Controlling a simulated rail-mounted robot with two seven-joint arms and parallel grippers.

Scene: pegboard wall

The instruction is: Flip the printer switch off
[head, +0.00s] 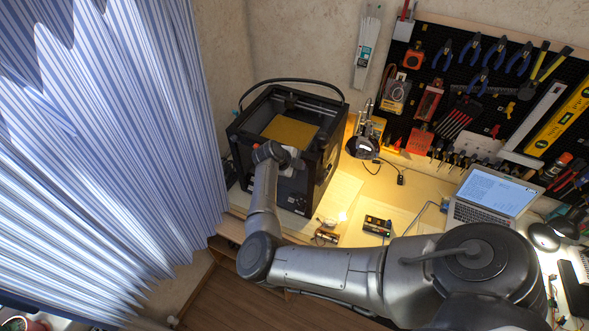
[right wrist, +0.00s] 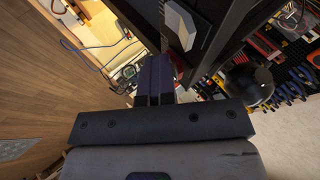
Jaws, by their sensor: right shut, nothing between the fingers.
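The printer (head: 318,160) is a black open-frame box with an orange-yellow bed (head: 290,131), standing on the desk against the wall in the head view. My right arm reaches across to its front, and my right gripper (head: 288,168) is at the printer's front face. In the right wrist view the right gripper's dark fingers (right wrist: 154,78) are together and empty. The printer's dark frame (right wrist: 228,38) is close beside and beyond them, with a pale angular part (right wrist: 183,24) on it. I cannot make out the switch clearly in either view. My left gripper is not in view.
The desk (head: 395,190) holds a laptop (head: 488,193), a soldering stand (head: 362,146) and small electronics (head: 377,225). A pegboard of tools (head: 470,85) hangs on the wall. A striped curtain (head: 110,130) hangs left of the printer.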

